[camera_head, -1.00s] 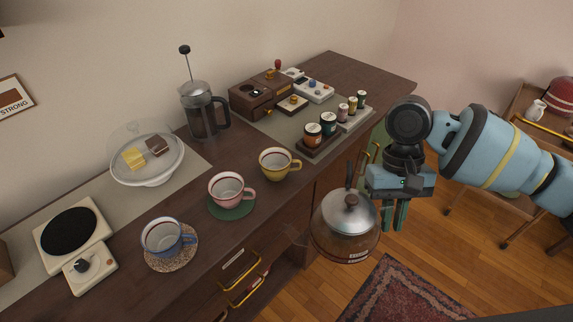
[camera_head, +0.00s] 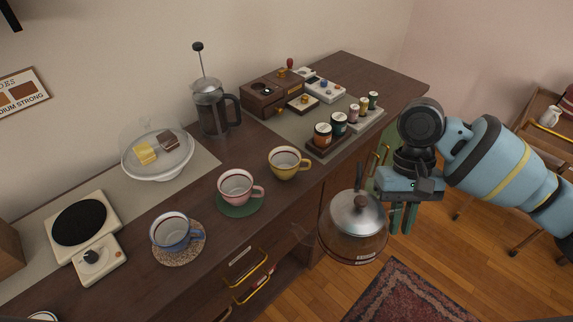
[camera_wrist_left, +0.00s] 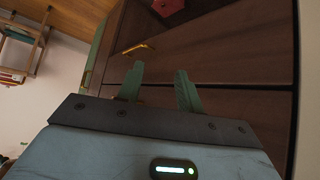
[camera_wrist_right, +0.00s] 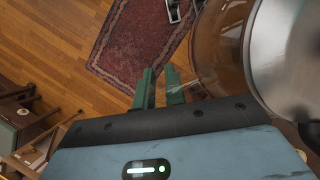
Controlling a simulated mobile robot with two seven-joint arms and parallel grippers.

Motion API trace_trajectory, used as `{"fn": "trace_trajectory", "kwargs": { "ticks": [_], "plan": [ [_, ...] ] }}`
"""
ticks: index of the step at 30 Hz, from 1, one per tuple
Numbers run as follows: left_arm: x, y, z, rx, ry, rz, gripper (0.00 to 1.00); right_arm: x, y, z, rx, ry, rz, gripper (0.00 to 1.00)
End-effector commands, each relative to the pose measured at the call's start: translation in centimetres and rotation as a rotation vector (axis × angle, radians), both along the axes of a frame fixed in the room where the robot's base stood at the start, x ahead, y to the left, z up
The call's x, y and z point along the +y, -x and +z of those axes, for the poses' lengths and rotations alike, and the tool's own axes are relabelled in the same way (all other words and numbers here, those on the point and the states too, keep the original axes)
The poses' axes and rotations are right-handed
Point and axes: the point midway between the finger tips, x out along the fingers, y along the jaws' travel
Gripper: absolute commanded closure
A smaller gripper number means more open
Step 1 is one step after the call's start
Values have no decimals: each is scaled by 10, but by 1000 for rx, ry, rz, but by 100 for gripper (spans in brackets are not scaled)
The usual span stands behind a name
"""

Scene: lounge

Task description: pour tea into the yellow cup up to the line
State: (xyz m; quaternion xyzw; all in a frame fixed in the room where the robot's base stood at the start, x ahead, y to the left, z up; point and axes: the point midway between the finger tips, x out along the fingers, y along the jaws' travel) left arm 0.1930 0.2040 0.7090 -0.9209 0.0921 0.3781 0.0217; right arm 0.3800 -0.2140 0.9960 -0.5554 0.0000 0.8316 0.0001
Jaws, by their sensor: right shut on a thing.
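The yellow cup (camera_head: 289,165) stands upright on the dark wooden counter, with a dark line visible inside its rim. A round glass teapot (camera_head: 353,235) with a steel lid is held upright in front of the counter, below and right of the yellow cup in the head view. Its see-through body looks brownish; the tea level is hard to tell. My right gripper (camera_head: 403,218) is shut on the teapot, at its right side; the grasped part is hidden. The teapot also shows in the right wrist view (camera_wrist_right: 222,45). My left gripper (camera_wrist_left: 158,88) is open and empty, facing drawer fronts.
A pink cup (camera_head: 237,185) on a green coaster and a blue cup (camera_head: 170,232) on a speckled coaster stand left of the yellow cup. Behind are a French press (camera_head: 210,108), a domed cake stand (camera_head: 158,155) and a rack of small jars (camera_head: 330,136). Drawer handles (camera_head: 253,287) stick out.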

Motion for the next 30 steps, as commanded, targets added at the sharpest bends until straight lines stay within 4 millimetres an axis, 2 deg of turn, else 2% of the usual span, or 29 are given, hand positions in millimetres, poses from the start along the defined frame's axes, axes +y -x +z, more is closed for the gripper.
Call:
{"fn": "trace_trajectory", "kwargs": {
  "ticks": [9,13,17,24,30],
  "plan": [
    [0,0,0,-1,0,0,64,0,0,1,-2,-2,0,100],
    [0,0,1,-1,0,0,64,1,1,-8,1,-4,-2,100],
    [0,0,1,-2,0,0,64,1,7,-37,7,-7,-5,100],
    [0,-1,1,-2,0,0,64,2,24,-103,6,-7,-5,100],
    [0,-1,1,-3,0,-1,64,1,34,-132,-1,-4,-2,100]
  ]
}}
